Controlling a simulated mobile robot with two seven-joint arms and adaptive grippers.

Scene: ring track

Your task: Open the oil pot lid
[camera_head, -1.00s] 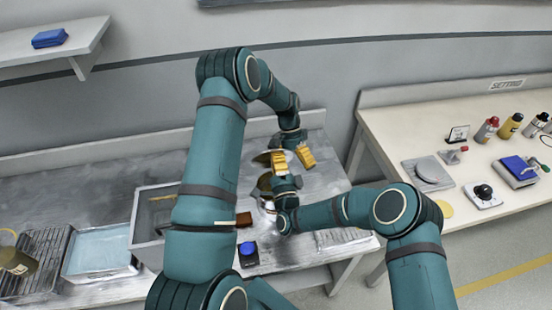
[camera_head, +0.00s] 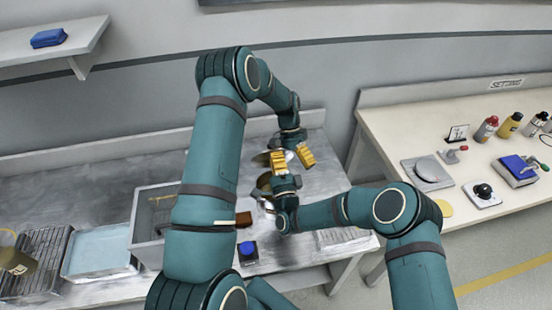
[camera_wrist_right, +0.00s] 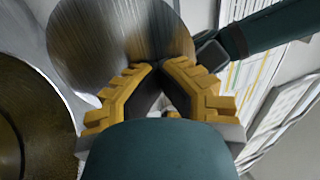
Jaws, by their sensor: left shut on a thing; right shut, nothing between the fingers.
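A round brushed-metal piece (camera_wrist_right: 120,38), seemingly part of the oil pot, fills the upper middle of the right wrist view; I cannot tell whether it is lid or body. A dark brass round thing (camera_wrist_right: 22,120) lies to its left. In the head view a brass round piece (camera_head: 264,183) shows partly behind my grippers. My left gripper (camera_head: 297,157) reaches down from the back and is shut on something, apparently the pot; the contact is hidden. My right gripper (camera_head: 280,173) is shut and empty, its fingertips at the metal piece's lower edge in the wrist view (camera_wrist_right: 160,68).
A grey bin (camera_head: 146,238) stands left of the grippers, with a blue-topped button box (camera_head: 248,250) in front. A blue-filled tray (camera_head: 100,252) and a rack (camera_head: 40,262) lie farther left. A second table (camera_head: 400,130) with bottles and small devices is at right.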

